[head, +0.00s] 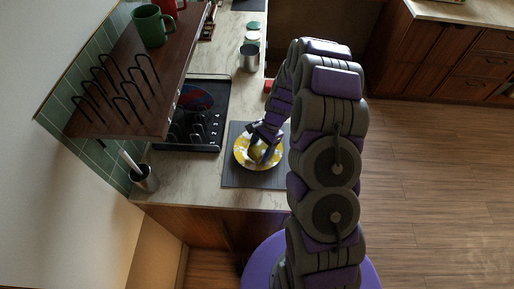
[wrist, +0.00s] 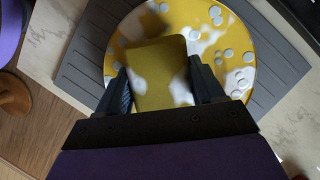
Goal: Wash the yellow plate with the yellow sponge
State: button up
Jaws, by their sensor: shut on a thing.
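The yellow plate (head: 243,153) lies on a dark grey mat (head: 236,180) on the counter. In the wrist view the plate (wrist: 235,48) shows white patches and pale round spots. My gripper (wrist: 163,85) is over the plate, shut on the yellow sponge (wrist: 160,62), with one finger on each side of it. The sponge also has white patches. It is over the plate's near part; I cannot tell if it touches the plate. In the head view my gripper (head: 258,150) partly covers the plate.
A wooden shelf (head: 120,60) with wire racks and a green mug (head: 152,25) overhangs the counter's left side. Metal cups stand at the back (head: 248,60) and the front left (head: 144,180). Floor at right is clear.

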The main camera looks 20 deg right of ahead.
jog(key=shift+d+r+p, duration=0.55)
jog(key=shift+d+r, duration=0.25)
jog(key=shift+r, duration=0.35)
jog(key=a+r, duration=0.1)
jog(key=a+r+p, duration=0.1)
jog(key=r, duration=0.1)
jog(key=shift+a, duration=0.1)
jog(key=shift+r+p, duration=0.3)
jog(key=shift+r, duration=0.1)
jog(key=shift+d+r+p, duration=0.45)
jog(key=shift+d+r, duration=0.25)
jog(key=shift+r, duration=0.35)
jog(key=shift+d, duration=0.15)
